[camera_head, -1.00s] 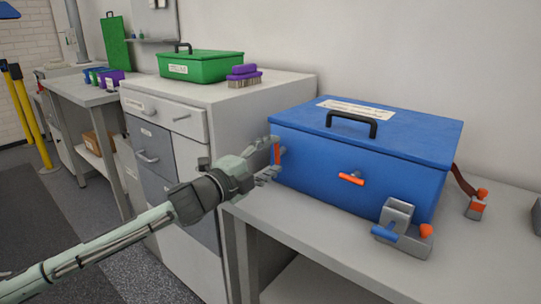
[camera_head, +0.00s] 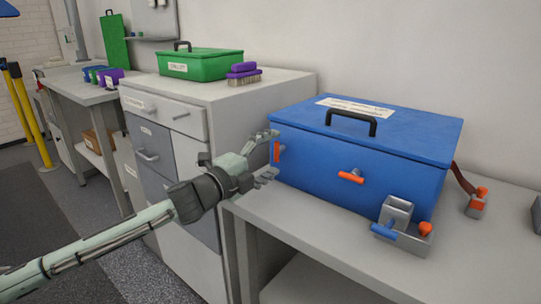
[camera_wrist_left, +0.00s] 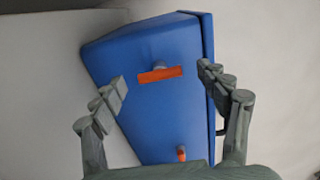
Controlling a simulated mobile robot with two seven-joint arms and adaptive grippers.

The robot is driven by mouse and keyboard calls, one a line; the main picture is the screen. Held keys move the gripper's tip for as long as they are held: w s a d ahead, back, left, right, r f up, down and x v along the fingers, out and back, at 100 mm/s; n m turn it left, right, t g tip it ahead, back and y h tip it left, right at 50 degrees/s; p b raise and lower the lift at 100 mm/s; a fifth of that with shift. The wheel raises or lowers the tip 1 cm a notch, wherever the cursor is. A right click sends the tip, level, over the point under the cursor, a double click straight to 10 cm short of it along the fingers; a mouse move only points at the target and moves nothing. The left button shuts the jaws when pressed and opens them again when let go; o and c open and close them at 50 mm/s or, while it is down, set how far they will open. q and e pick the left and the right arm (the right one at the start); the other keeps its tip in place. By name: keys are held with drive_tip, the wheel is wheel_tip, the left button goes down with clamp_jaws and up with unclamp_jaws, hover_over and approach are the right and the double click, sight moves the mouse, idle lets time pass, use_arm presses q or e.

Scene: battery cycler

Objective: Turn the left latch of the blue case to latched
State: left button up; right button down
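The blue case (camera_head: 340,165) stands closed on a grey bench. Its left latch (camera_head: 278,152) is an orange handle that stands upright on the front face, near the left end. The other front latch (camera_head: 351,177) is orange and lies nearly level. My left gripper (camera_head: 271,153) is open at the left latch, one finger above and one below it. In the left wrist view the left latch (camera_wrist_left: 160,74) shows between the spread fingertips, with gaps on both sides, so nothing is gripped. My right gripper is not in view.
A grey fixture with a blue handle (camera_head: 384,231) stands in front of the case's right part. A small orange-topped clamp (camera_head: 477,203) sits to its right. A grey drawer cabinet (camera_head: 245,125) carrying a green case (camera_head: 200,66) and purple brush (camera_head: 243,72) borders the left.

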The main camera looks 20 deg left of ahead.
use_arm(q)
drive_tip(key=v, duration=1.2)
drive_tip(key=shift+r, duration=0.1)
idle(0.6)
drive_tip(key=shift+x, duration=6)
